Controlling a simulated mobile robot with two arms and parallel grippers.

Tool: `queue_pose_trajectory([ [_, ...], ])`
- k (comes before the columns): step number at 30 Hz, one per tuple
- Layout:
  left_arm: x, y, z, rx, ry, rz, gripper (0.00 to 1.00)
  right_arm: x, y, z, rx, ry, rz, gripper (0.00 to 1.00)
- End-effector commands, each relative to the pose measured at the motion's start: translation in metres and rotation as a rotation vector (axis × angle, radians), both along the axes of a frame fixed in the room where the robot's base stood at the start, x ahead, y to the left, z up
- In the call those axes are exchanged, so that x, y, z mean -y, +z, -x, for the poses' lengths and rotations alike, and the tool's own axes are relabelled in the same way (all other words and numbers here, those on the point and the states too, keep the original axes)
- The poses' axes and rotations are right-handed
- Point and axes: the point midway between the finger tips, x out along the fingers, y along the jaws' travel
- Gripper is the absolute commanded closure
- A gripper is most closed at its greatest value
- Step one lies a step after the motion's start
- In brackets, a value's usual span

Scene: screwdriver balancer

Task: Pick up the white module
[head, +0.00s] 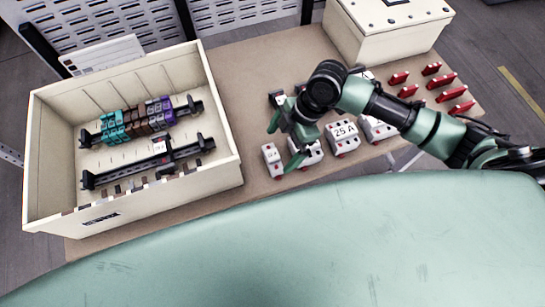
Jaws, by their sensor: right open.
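Several white modules with red parts stand in a row on the brown table (258,80). A narrow one (272,160) is at the left end, a wider one (313,155) is beside it, then one marked 25 A (342,138) and another wide one (377,128). My right gripper (285,141) is open and empty, with its green fingers over the left end of the row, close to the narrow module and the one beside it. I cannot tell whether it touches either. The arm hides part of the objects behind it. My left gripper is out of view.
A cream open box (232,140) on the left holds two dark rails, one with teal, brown and purple modules (135,120). A closed cream box (390,40) stands at the back. Several red pieces (441,80) lie at the right. The table between the open box and gripper is clear.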

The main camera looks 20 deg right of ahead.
Motion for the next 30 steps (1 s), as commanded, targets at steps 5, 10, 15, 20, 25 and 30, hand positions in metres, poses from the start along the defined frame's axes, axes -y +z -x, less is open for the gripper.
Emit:
queue_pose_trajectory([
  [5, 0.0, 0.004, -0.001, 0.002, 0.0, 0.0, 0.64, -0.006, -0.016, 0.001, -0.006, 0.004, -0.002, 0.0],
  [10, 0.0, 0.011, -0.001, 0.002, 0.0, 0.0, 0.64, -0.012, -0.033, -0.002, -0.006, 0.001, -0.002, 0.0],
  [15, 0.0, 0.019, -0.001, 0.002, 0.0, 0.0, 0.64, -0.019, -0.058, -0.004, -0.006, 0.002, -0.001, 0.0],
  [20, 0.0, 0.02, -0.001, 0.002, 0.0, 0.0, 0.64, -0.024, -0.071, -0.004, -0.002, 0.003, -0.001, 0.0],
  [25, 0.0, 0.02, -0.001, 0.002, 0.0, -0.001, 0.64, -0.024, -0.073, -0.005, -0.001, 0.004, 0.0, 0.0],
  [30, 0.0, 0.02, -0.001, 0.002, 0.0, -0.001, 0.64, -0.024, -0.073, -0.005, -0.001, 0.003, 0.0, 0.31],
])
